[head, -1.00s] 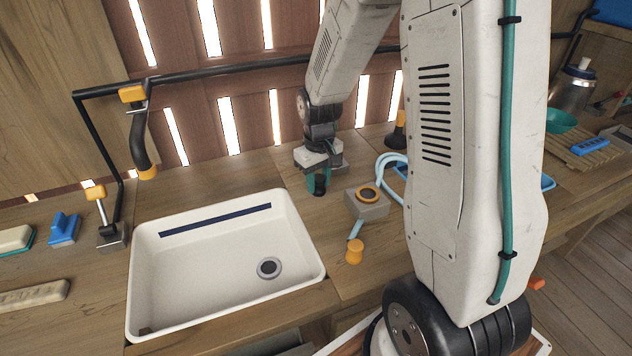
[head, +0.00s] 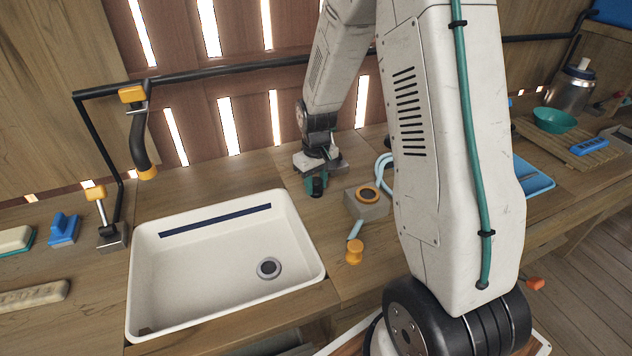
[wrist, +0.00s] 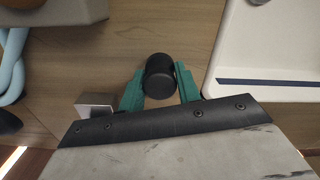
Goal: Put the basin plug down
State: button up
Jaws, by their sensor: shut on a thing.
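The basin plug (wrist: 160,71) is a short black cylinder, held between my two teal fingers in the wrist view. My gripper (head: 316,187) is shut on it, low over the wooden counter just right of the white basin (head: 205,225). In the head view the plug is mostly lost among the dark finger area. I cannot tell whether its underside touches the counter. The basin is empty, with a dark ring drain (head: 269,268) in its floor. Its white edge (wrist: 228,60) shows at the right of the wrist view.
A grey block with an orange ring (head: 367,203) stands right of my gripper, with a pale blue hose (head: 383,172) behind it. An orange knob-shaped piece (head: 354,251) lies nearer the front. Bare counter (wrist: 115,45) surrounds the plug.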

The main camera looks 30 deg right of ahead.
aim_at(316, 180)
jog(key=shift+f, duration=0.3)
jog(key=o, duration=1.1)
jog(key=shift+c, duration=0.2)
jog(key=shift+r, duration=0.1)
notch_tip(316, 180, up, 12)
jog(key=s+a+r, duration=0.7)
jog(key=s+r, duration=0.4)
jog(key=s+a+r, duration=0.1)
jog(key=s+a, duration=0.1)
jog(key=s, duration=0.6)
jog(key=s+a+r+t, duration=0.1)
jog(key=s+a, duration=0.1)
jog(key=s, duration=0.6)
jog(key=shift+s+r+m, duration=0.3)
jog(key=shift+s, duration=0.1)
